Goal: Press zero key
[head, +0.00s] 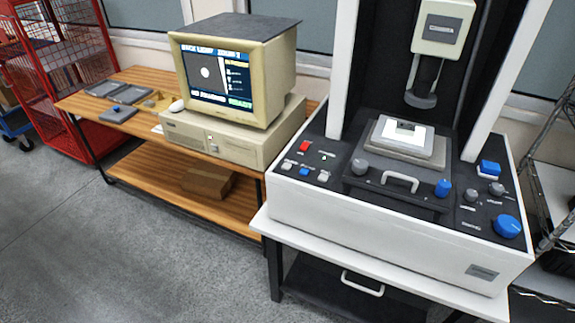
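The measuring machine (400,225) stands at the right with a black control panel and white body. On its left panel are a red switch (305,147) and a row of small keys: a grey key (287,165), a blue key (304,171) and another grey key (323,176). A larger blue button (490,167) sits on the right panel. The labels are too small to read, so I cannot tell which one is the zero key. Neither of my grippers is in view.
A beige monitor (262,75) on a computer case (225,136) stands on a wooden bench (150,75); its screen shows a pale round shape and text. A stage handle (400,181) and big blue knob (508,226) stick up from the panel. Grey floor (110,250) is clear at front left.

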